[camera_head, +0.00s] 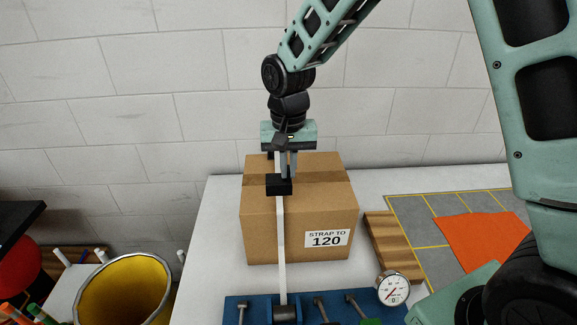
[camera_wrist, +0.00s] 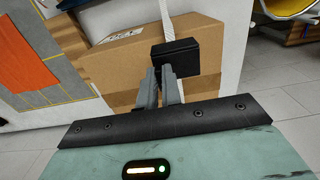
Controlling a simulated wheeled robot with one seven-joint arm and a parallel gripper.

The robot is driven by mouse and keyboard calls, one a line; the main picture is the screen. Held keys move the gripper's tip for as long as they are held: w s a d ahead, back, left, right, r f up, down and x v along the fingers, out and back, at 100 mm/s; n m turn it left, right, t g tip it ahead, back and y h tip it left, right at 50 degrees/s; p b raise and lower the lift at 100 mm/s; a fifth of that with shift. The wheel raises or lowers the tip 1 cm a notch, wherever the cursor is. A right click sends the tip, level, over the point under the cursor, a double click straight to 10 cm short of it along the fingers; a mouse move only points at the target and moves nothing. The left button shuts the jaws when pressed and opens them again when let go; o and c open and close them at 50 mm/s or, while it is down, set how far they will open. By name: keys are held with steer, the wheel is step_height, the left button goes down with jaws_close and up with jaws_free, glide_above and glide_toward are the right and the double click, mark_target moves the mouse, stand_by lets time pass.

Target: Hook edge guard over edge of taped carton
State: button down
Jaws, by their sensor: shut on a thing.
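The taped carton (camera_head: 262,225) is a brown box with brown tape across its top and a "STRAP TO 120" label. It also shows in the wrist view (camera_wrist: 105,75). The black edge guard (camera_head: 279,185) is at the carton's top front edge, left of its middle, and shows as a dark block in the wrist view (camera_wrist: 176,58). My gripper (camera_head: 288,172) points down above the carton top, its fingers shut on the edge guard. I cannot tell whether the guard touches the carton. A white strap (camera_head: 282,240) runs up the carton front and passes behind the guard.
The white table (camera_head: 215,230) bears a blue tool tray (camera_head: 262,310) with bolts in front, and a dial gauge (camera_head: 393,288). A wooden block (camera_head: 385,240), grey mat (camera_head: 405,210) and orange sheet (camera_head: 485,243) lie right. A yellow bin (camera_head: 125,290) stands left.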

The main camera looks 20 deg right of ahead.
steer(key=shift+f+b, duration=2.95)
steer(key=shift+f, duration=1.3)
steer(key=shift+s, duration=0.1)
steer(key=c, duration=1.5)
jaws_free()
